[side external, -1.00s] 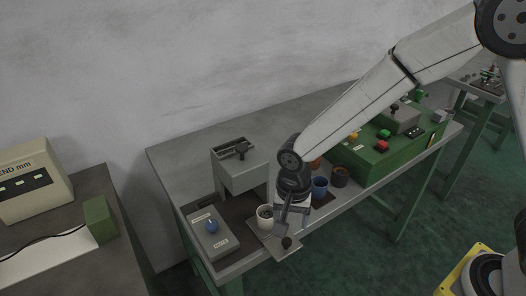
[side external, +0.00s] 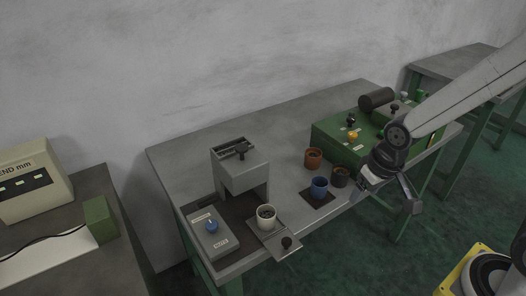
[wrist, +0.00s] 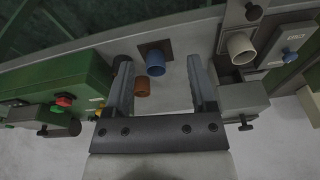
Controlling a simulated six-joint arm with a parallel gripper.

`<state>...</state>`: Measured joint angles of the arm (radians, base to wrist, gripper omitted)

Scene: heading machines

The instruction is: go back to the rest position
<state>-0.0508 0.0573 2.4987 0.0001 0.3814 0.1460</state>
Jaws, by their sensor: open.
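My gripper (side external: 391,192) is at the right of the side external view, beyond the table's front edge and in front of the green machine. In the wrist view its two fingers (wrist: 160,88) are spread wide with nothing held between them. The white cup (side external: 266,218) stands on the slide plate of the grey machine (side external: 240,172), away from my gripper. The blue cup (side external: 319,188) stands on a dark square mat, with the orange-brown cup (side external: 313,158) behind it and the dark cup (side external: 340,177) to its right. My wrist partly hides the green machine.
The green machine (side external: 335,146) with knobs and buttons stands on the table's right part. A grey box with a blue knob (side external: 211,226) lies at the left front. Another bench with a display unit (side external: 34,181) is at far left. Open floor (side external: 340,255) lies before the table.

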